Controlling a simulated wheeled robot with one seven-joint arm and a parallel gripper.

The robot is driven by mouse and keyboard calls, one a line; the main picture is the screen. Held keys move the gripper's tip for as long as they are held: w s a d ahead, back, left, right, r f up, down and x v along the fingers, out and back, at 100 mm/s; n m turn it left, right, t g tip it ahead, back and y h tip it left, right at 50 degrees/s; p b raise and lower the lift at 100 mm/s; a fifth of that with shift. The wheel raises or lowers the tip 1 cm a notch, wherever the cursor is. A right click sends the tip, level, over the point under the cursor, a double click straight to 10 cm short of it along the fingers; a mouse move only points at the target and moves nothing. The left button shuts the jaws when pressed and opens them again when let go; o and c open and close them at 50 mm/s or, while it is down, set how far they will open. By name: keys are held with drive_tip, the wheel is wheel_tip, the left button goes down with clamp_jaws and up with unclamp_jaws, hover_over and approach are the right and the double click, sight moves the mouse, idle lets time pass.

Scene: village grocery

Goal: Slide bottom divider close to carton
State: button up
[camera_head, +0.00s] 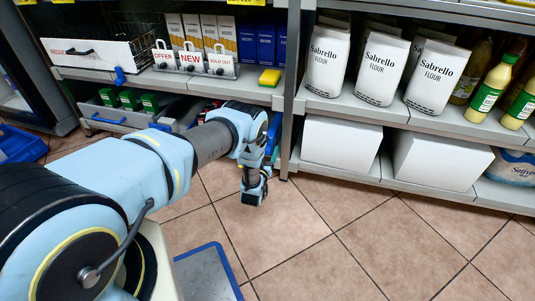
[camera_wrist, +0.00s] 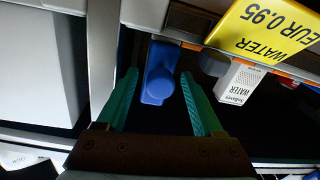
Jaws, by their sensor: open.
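In the head view my arm hides the carton, and the far end of my arm is by the shelf post at the right end of the left rack.
A yellow price label (camera_wrist: 262,32) is close by the carton. A grey post (camera_wrist: 101,60) and a white box (camera_wrist: 38,65) lie left of my fingers. Flour bags (camera_head: 383,68) and white boxes (camera_head: 338,148) fill the right rack. The tiled floor (camera_head: 370,235) in front is clear.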

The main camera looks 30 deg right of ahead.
clamp_jaws()
idle(0.7)
idle(0.8)
